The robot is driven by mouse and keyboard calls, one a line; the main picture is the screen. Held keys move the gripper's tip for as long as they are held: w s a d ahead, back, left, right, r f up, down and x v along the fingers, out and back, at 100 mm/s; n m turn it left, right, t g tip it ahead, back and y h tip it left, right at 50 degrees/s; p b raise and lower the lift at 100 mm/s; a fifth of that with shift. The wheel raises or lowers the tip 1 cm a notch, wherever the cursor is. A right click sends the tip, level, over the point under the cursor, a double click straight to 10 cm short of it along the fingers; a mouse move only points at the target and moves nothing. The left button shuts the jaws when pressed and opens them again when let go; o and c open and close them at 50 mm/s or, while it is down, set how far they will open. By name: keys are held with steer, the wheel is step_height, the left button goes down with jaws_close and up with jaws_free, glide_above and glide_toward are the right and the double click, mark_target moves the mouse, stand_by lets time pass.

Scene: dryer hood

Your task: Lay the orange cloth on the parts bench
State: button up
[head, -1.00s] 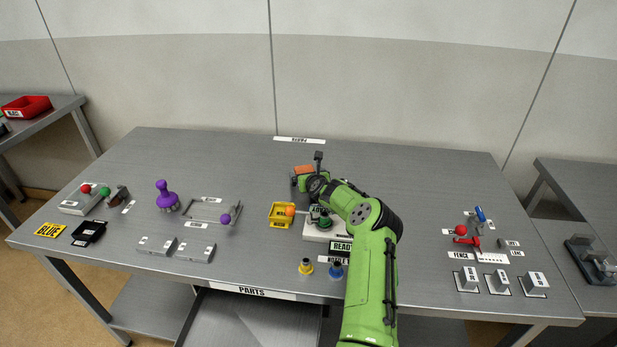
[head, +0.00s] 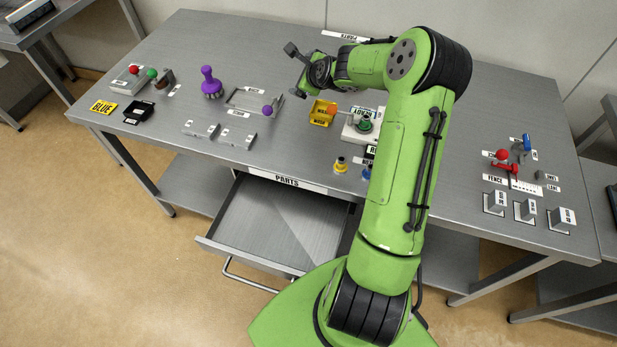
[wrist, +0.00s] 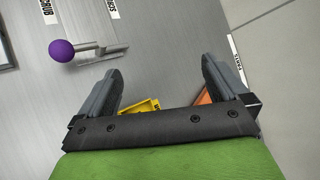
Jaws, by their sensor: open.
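An orange patch (wrist: 203,97), which looks like the cloth, shows in the wrist view just inside my right finger, partly hidden by the gripper; I cannot tell how it lies. In the head view my arm hides it. My gripper (wrist: 162,70) is open, with nothing between its fingertips. In the head view my gripper (head: 299,75) is over the back middle of the grey metal bench (head: 265,45), which has a PARTS label on its front edge.
A purple knobbed piece (head: 210,83) stands left. A drawer (head: 275,225) hangs open at the front. Red and blue handled fixtures stand right. The bench's back left is clear.

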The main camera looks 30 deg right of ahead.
steer(key=s+a+r+n+g, duration=0.2)
steer(key=s+a+r+n, duration=0.4)
steer(key=s+a+n, duration=0.25)
steer(key=s+a+r+n+g, duration=0.2)
steer(key=s+a+r+n, duration=0.4)
steer(key=s+a+n, duration=0.3)
steer(key=s+a+n+y, duration=0.1)
steer(key=s+a+n, duration=0.2)
steer(key=s, duration=0.7)
steer(key=s+a+n+g, duration=0.1)
steer(key=s+a+n, duration=0.2)
steer(key=s+n, duration=0.4)
steer(key=s, duration=0.3)
steer(key=shift+n+y, duration=0.35)
steer(key=shift+y, duration=0.05)
steer(key=shift+a+r, duration=0.1)
